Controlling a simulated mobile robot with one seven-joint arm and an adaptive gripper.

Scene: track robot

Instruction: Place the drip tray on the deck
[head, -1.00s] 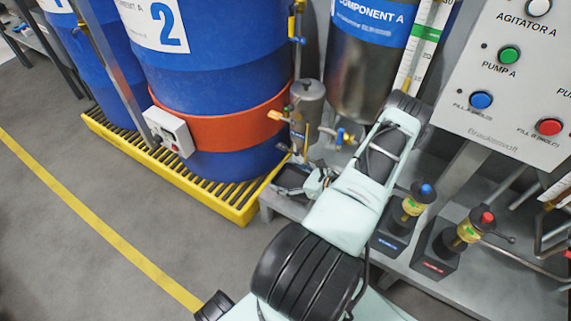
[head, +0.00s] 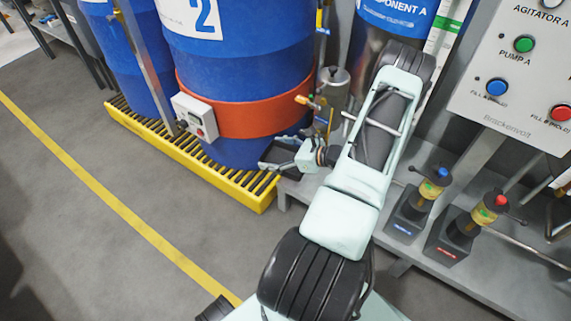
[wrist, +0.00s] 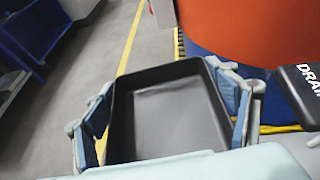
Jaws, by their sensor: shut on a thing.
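The drip tray (wrist: 160,77) is a shallow, black, empty rectangular pan, seen from above in the wrist view. My gripper (wrist: 168,106) is shut on it, with blue-padded fingers along its left and right sides. In the head view the tray (head: 276,158) is small and dark, in front of the blue drum's lower right side, partly hidden by my gripper. It appears held up near the right corner of the yellow slatted pallet (head: 180,150). I cannot tell its height. The grey steel platform (head: 298,190) lies just right of that corner; which surface is the deck is not marked.
Blue drum 2 (head: 235,80) with an orange band and control box (head: 195,117) stands on the pallet. Two valve stands (head: 420,205) and a button panel (head: 520,75) are at the right. A black part marked DRAIN (wrist: 306,80) is near the tray. Grey floor (head: 60,190) at left is clear.

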